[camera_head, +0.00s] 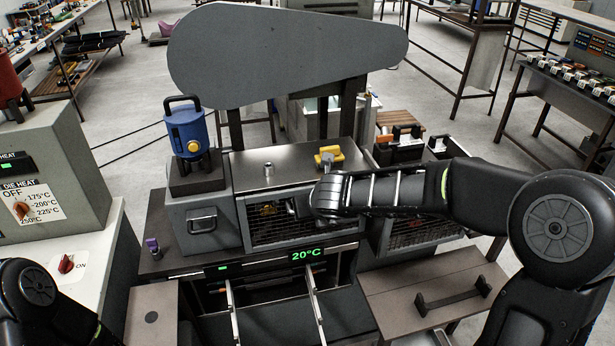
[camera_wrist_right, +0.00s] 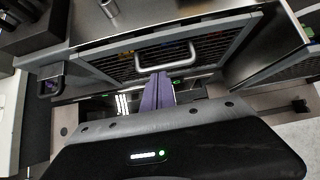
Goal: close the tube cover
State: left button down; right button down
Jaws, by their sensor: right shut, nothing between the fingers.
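The tube cover appears to be the dark wire-mesh panel (camera_head: 275,228) in a grey frame on the front of the machine. It also shows in the right wrist view (camera_wrist_right: 110,67), with a grey bar handle (camera_wrist_right: 165,48) on it. My right gripper (camera_wrist_right: 158,78) has its purple fingers together and empty, just below the handle; I cannot tell whether they touch the cover. In the head view my right wrist hides the panel's right part and the fingers. Whether the panel sits flush is unclear.
A second mesh panel (camera_head: 420,236) lies to the right. A blue motor (camera_head: 187,130) and a yellow-handled part (camera_head: 328,157) stand on the machine. A 20°C display (camera_head: 308,254) and two pale rails (camera_head: 314,300) are below. A brown lid (camera_head: 430,290) with a handle is at the right.

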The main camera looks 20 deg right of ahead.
pick_arm(q)
jog(key=shift+w+d+f, duration=0.1)
jog(key=shift+w+f, duration=0.05)
jog(key=shift+w, duration=0.05)
pick_arm(e)
jog(key=w+r, duration=0.4)
jog(key=r, duration=0.2)
jog(key=shift+w+r, duration=0.3)
jog(key=shift+r, duration=0.05)
jog(key=shift+d+f, duration=0.1)
